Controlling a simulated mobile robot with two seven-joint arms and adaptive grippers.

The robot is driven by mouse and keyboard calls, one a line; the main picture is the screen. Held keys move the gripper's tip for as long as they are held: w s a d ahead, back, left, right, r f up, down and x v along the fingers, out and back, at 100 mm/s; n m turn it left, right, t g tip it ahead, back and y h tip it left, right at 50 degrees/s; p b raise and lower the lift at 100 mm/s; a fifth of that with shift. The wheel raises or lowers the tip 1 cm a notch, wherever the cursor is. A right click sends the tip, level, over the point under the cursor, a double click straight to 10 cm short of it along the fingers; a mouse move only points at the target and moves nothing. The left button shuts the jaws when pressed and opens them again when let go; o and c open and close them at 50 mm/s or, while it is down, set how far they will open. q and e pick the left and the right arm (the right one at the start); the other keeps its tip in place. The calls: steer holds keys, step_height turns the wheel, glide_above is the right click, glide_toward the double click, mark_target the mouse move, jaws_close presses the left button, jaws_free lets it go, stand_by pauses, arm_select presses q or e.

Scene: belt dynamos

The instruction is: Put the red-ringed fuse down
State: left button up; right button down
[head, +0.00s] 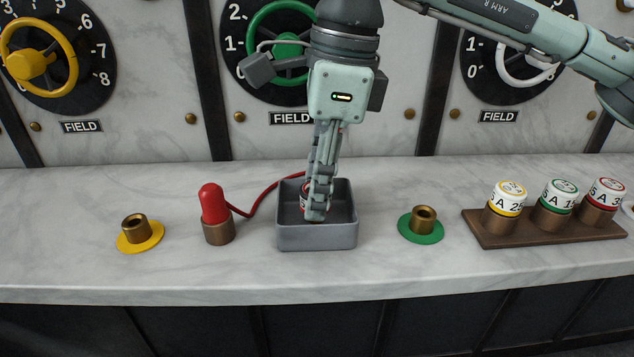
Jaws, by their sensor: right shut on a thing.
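My right gripper (316,205) reaches down into a small grey open box (317,237) on the marble counter. It is shut on a fuse (303,197), of which only a bit of red and dark marking shows beside the fingers. The fingers hide most of it. The fuse is inside the box walls; I cannot tell whether it touches the floor. Another red-ringed fuse (606,191) stands at the right end of a wooden rack (490,237). My left gripper is not in view.
Rack fuses with yellow (508,196) and green (558,194) rings stand at right. Brass sockets sit on a green disc (421,237) and a yellow disc (140,243). A red-capped plug (213,205) with a red cable stands left of the box. Handwheels line the panel behind.

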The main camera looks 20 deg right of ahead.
steer(key=shift+f, duration=0.15)
steer(key=c, duration=1.4)
jaws_free()
steer(key=r, duration=0.4)
steer(key=d+r, duration=0.1)
steer(key=r, duration=0.7)
steer(key=shift+s+d+r, duration=0.15)
steer(key=shift+s+d, duration=0.1)
steer(key=shift+d, duration=0.1)
